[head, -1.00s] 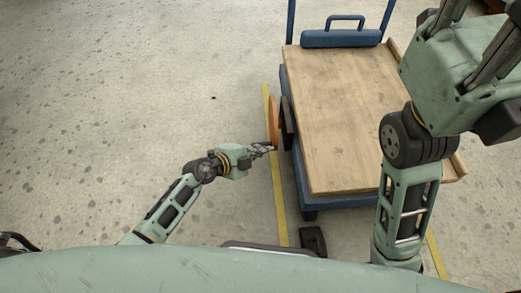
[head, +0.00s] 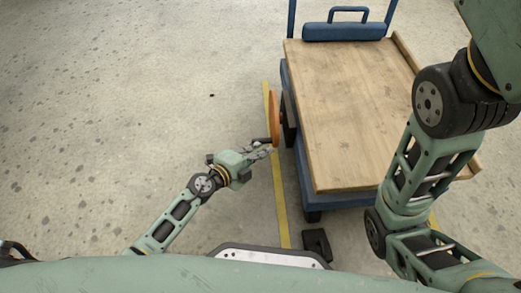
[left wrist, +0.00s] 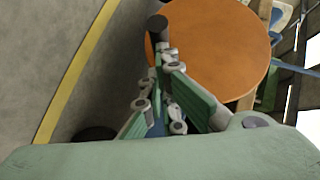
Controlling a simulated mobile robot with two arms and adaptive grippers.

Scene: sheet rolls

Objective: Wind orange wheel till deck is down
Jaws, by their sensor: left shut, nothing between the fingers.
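The orange wheel (head: 274,116) stands edge-on at the left side of a blue cart in the head view. It shows as a broad orange disc in the left wrist view (left wrist: 222,55), with a dark round-ended handle (left wrist: 157,24) near its left rim. The handle sticks out to the left in the head view (head: 260,141). The cart's wooden deck (head: 350,110) is bare; its exact height is hard to judge from above. My left gripper (head: 268,151) is shut and empty, its tips close to the handle. Whether they touch it is unclear. My right gripper's fingers are out of frame.
A yellow floor line (head: 280,205) runs beside the cart's left side. A small black block (head: 317,243) lies in front of the cart. My right arm covers the cart's near right corner. The floor to the left is clear.

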